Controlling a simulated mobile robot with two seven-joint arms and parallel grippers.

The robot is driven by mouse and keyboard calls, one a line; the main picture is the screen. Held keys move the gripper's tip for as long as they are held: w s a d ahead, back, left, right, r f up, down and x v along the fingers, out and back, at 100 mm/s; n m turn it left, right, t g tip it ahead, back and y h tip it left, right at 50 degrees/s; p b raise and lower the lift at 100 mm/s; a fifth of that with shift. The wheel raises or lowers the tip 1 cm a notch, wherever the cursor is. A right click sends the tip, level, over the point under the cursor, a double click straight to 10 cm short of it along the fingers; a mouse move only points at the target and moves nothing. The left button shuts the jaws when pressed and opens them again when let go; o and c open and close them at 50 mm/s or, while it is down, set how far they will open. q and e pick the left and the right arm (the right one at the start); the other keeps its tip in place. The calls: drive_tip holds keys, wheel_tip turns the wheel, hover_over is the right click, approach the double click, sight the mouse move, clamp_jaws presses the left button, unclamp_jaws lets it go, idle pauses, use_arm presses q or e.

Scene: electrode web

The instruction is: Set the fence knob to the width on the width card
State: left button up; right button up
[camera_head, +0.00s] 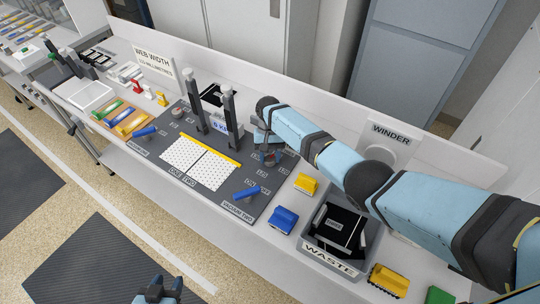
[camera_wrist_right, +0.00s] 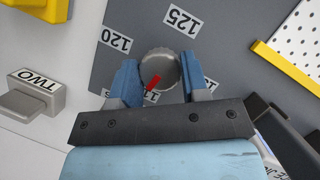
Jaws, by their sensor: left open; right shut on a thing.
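The fence knob (camera_wrist_right: 160,68) is round and grey with a red pointer. My right gripper (camera_wrist_right: 160,80) is shut on it, one blue finger on each side. The pointer is directed to the lower left in the wrist view, towards a label (camera_wrist_right: 150,97) partly hidden by the gripper. Labels 120 (camera_wrist_right: 115,39) and 125 (camera_wrist_right: 184,21) show clear of the fingers. My left gripper (camera_head: 165,288) is open and empty at the bottom of the head view.
A perforated white plate (camera_head: 200,160) with a yellow fence strip lies left of the knob. Dark posts (camera_head: 230,108) stand behind it. Blue levers (camera_head: 248,193), yellow and blue blocks (camera_head: 284,219) and the waste bin (camera_head: 333,264) lie nearer the front and right.

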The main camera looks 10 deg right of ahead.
drive_tip(key=shift+n+h, duration=0.4)
drive_tip(key=shift+n, duration=0.4)
drive_tip(key=o, duration=0.9)
drive_tip(key=b+v, duration=0.1)
drive_tip(key=v, duration=1.2)
drive_tip(key=shift+w+a+r+b, duration=0.1)
drive_tip(key=shift+r+b, duration=0.25)
